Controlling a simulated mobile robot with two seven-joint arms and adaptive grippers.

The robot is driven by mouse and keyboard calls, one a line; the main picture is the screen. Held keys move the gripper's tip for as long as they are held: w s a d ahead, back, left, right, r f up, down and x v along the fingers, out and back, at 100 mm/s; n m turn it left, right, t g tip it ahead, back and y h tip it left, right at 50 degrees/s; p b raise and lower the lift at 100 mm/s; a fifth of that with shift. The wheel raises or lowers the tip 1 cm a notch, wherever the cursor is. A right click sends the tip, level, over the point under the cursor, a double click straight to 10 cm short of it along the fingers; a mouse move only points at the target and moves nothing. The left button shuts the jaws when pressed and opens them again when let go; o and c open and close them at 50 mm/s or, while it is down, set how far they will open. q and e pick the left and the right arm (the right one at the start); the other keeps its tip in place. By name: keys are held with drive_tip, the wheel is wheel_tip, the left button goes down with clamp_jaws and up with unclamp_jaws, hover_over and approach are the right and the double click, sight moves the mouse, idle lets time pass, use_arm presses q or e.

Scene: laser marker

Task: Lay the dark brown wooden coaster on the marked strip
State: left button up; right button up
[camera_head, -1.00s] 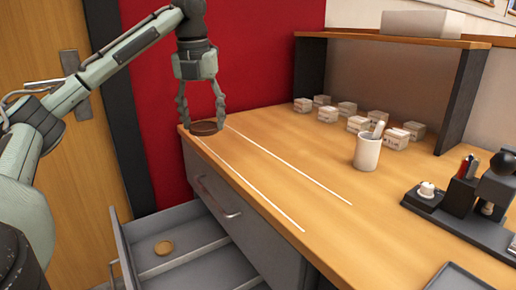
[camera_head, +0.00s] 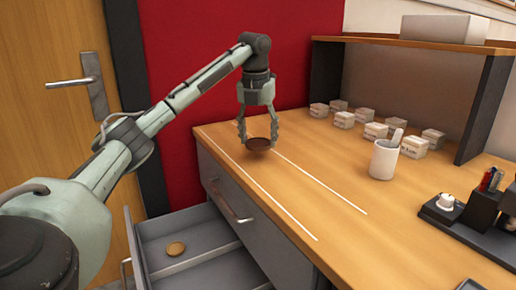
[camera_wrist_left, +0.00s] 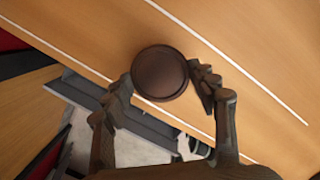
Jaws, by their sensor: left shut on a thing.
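The dark brown wooden coaster (camera_head: 258,144) is round and hangs level between the fingertips of my left gripper (camera_head: 258,138). In the head view it shows between the two white lines of the marked strip (camera_head: 275,180), near the strip's far end. I cannot tell whether it touches the desk. In the left wrist view the coaster (camera_wrist_left: 160,73) lies between the fingertips of my left gripper (camera_wrist_left: 165,82), with one white line on either side of it. My right gripper is in neither view.
An open grey drawer (camera_head: 140,240) below the desk holds a light wooden coaster (camera_head: 176,248). A white cup (camera_head: 384,160) stands right of the strip, with several small boxes (camera_head: 344,119) behind. The strip in front of the coaster is clear.

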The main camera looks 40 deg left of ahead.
sight(258, 143)
use_arm(q)
drive_tip(key=shift+f, duration=1.8)
drive_tip(key=shift+f, duration=0.15)
drive_tip(key=o, duration=1.1)
drive_tip(key=shift+c, duration=0.2)
wheel_tip(258, 143, up, 12)
drive_tip(key=s, duration=0.1)
drive_tip(key=shift+s+d, duration=0.35)
drive_tip(key=shift+d, duration=0.05)
